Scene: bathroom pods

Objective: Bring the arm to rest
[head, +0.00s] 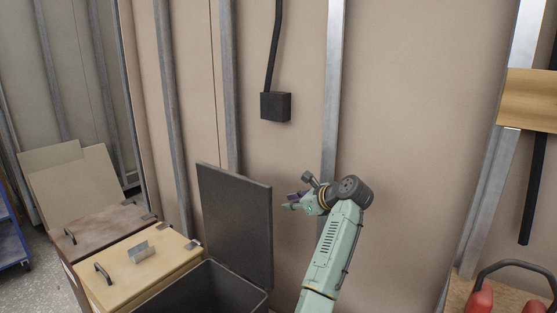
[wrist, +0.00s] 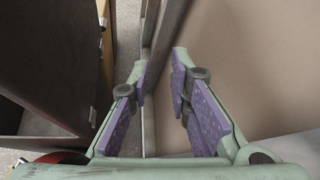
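My arm (head: 334,245) is raised in front of the beige wall, bent at its upper end. My gripper (head: 291,203) points to the left in the head view, close to the upright lid of the dark bin. In the wrist view, the two purple-padded fingers of my gripper (wrist: 160,78) stand apart with nothing between them. The gap shows only wall and floor behind. The gripper looks small in the head view, and its distance from the lid is hard to tell.
The dark bin (head: 229,294) stands open, its lid (head: 238,225) upright. Left of it are a yellow-lidded bin (head: 115,282) with a small metal bracket (head: 138,251) and a brown-lidded bin (head: 104,226). A black wall box (head: 276,106) hangs above. A red item (head: 480,301) is at lower right.

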